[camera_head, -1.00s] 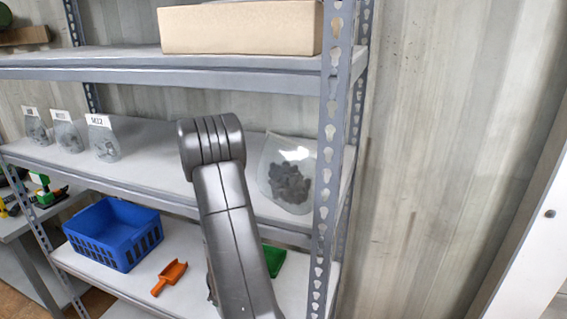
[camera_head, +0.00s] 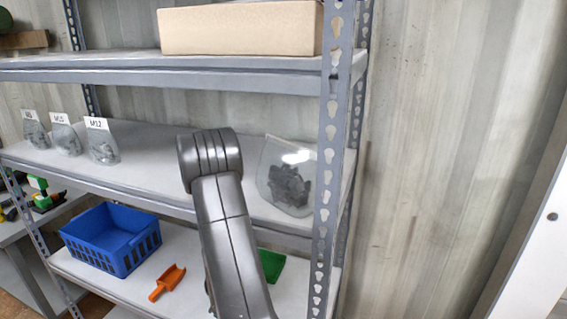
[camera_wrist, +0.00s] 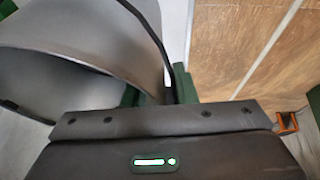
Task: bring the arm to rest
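My arm (camera_head: 228,235) rises in front of the shelving in the head view, its elbow bent at middle-shelf height. My gripper is outside the head view. In the wrist view the dark body of my gripper (camera_wrist: 158,135) fills the bottom, with a lit green and white indicator. I cannot make out its fingertips clearly, nor whether they are open or shut. A large curved grey surface (camera_wrist: 70,85) is close on the left of the wrist view; I cannot tell what it is.
Labelled bags (camera_head: 102,147) stand at left on the same shelf. Below are a blue basket (camera_head: 112,240), an orange scoop (camera_head: 168,281) and a green object (camera_head: 271,264). A shelf post (camera_head: 328,160) is right of my arm.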

